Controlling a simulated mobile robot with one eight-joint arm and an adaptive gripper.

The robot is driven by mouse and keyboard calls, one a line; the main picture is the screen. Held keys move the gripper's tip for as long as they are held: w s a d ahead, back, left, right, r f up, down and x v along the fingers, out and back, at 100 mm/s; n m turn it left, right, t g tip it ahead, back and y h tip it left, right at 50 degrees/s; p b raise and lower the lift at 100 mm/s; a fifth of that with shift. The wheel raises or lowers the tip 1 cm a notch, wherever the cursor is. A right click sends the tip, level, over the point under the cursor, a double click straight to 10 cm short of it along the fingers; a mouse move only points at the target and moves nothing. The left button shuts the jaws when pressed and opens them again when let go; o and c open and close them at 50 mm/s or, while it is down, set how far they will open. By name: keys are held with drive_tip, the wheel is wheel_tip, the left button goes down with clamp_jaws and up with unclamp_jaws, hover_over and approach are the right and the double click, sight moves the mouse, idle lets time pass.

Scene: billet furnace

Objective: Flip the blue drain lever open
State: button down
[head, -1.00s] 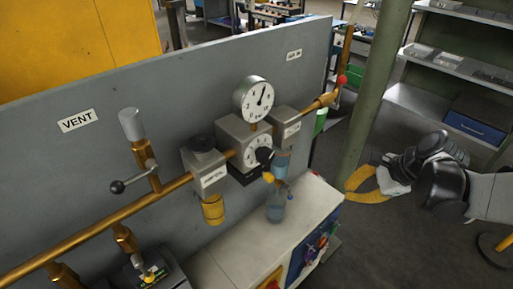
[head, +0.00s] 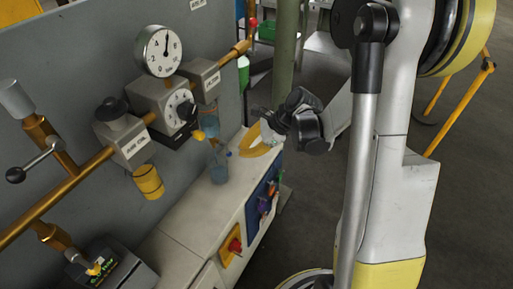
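A small blue knob (head: 229,153), apparently the end of the drain lever, shows beside a clear bluish container (head: 218,168) standing on the cabinet top. The lever's arm and its exact position are too small to tell. A bluish bowl (head: 210,123) hangs above it from the right-hand block (head: 202,78) on the brass pipe.
A gauge (head: 160,50), a dial regulator (head: 172,104) with a yellow-tipped part, and a yellow bowl (head: 148,181) line the pipe. The cabinet (head: 190,222) has a red knob on a yellow plate (head: 231,246). A green post (head: 285,55) stands behind my gripper.

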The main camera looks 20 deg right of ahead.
sight(227, 150)
drive_tip(key=shift+w+a, duration=0.2)
drive_tip(key=shift+a, duration=0.4)
drive_tip(key=shift+w+a, duration=0.15)
drive_tip(key=shift+a, duration=0.4)
drive_tip(key=shift+s+a+f+g+y+b, duration=0.15)
drive_tip(key=shift+a+y+b, duration=0.1)
drive_tip(key=shift+a+b, duration=0.2)
drive_tip(key=shift+a+f+g+y+b, duration=0.15)
drive_tip(key=shift+a+y+b, duration=0.15)
drive_tip(key=shift+b, duration=0.15)
drive_tip(key=shift+d+r, duration=0.1)
drive_tip(key=shift+r, duration=0.05)
